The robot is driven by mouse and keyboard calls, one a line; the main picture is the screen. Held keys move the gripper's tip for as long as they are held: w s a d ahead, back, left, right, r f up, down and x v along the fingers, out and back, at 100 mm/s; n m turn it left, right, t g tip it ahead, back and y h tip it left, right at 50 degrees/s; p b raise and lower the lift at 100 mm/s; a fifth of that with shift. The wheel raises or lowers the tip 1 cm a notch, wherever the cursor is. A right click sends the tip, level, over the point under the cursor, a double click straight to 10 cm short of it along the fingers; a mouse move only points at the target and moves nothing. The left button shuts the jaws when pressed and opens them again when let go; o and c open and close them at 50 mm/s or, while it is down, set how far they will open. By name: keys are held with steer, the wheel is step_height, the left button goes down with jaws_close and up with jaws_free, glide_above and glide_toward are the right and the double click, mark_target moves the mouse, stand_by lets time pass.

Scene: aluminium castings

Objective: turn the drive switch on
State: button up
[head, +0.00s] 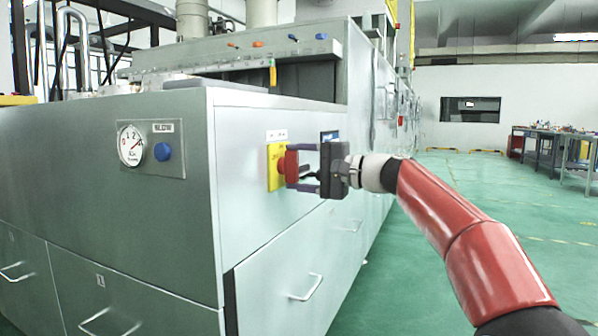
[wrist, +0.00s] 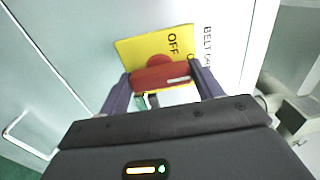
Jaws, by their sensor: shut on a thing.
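The drive switch is a red rotary handle (head: 291,167) on a yellow plate (head: 272,164) on the side face of the grey machine. In the wrist view the red handle (wrist: 160,76) lies crosswise between my fingers, with a white mark toward its right end. The yellow plate (wrist: 140,48) reads "OFF", and a second word is partly hidden by a finger. A label above it starts with "BELT". My gripper (head: 289,168) faces the switch from the right, shut on the red handle, one finger at each end. The plate's lower part is hidden.
A pressure gauge (head: 130,146) and a blue button (head: 162,152) are on the machine's front face. A drawer handle (head: 306,288) sticks out below the switch. Green floor (head: 440,215) lies open to the right, with workbenches (head: 556,150) farther back.

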steer(key=shift+f, duration=0.1)
stand_by(0.3)
steer(key=o, duration=1)
steer(key=v, duration=0.7)
steer(key=shift+s+d+b, duration=0.15)
steer(key=shift+d+b, duration=0.15)
steer(key=shift+d, duration=0.05)
